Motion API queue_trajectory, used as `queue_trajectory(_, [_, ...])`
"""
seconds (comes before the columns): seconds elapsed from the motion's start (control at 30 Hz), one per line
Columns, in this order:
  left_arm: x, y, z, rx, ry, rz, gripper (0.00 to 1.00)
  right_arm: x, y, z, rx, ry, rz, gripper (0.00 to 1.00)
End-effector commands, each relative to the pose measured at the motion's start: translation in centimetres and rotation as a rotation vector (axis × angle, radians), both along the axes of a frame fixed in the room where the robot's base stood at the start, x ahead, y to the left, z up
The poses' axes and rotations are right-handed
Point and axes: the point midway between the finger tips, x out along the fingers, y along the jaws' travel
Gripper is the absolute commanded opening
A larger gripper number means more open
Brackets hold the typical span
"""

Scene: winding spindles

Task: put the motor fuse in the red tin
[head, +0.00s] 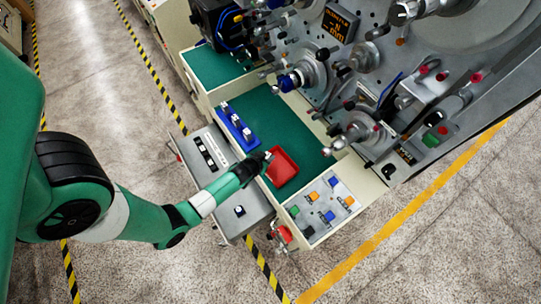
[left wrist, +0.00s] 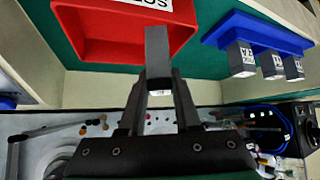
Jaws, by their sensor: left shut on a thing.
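My left gripper (head: 262,160) is at the left edge of the red tin (head: 284,168), which stands on the green worktop. In the left wrist view my left gripper (left wrist: 159,84) is shut on a grey block-shaped fuse (left wrist: 157,48). The fuse overlaps the near wall of the red tin (left wrist: 92,48) in that view; its exact height above the tin is hard to tell. The tin's white label is partly cut off. A blue rack (left wrist: 262,32) beside the tin holds grey labelled fuses; it also shows in the head view (head: 248,143). My right gripper is not in view.
A panel of coloured buttons (head: 320,209) lies in front of the tin. The winding machine with spindles (head: 308,76) rises behind the worktop. A grey box with switches (head: 196,153) stands at the left. Green worktop (head: 308,130) is bare behind the tin.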

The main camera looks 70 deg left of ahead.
Motion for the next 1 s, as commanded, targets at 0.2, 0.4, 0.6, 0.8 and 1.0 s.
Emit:
queue_trajectory(0.2, [0.0,0.0,-2.5,-0.001,0.0,-0.001,0.0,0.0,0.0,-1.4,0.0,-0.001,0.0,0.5])
queue_trajectory(0.4, [0.1,0.0,-3.9,0.0,-0.002,0.0,0.0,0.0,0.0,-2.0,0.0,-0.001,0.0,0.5])
queue_trajectory(0.6, [0.1,0.0,-3.9,0.001,-0.002,-0.001,0.0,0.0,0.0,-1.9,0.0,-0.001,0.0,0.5])
queue_trajectory(0.8, [0.1,0.0,-4.1,0.001,-0.002,-0.001,0.44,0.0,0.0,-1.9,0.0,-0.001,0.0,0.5])
queue_trajectory(1.0, [0.1,0.0,-4.1,0.001,-0.002,-0.001,0.44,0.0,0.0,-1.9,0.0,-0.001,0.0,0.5])
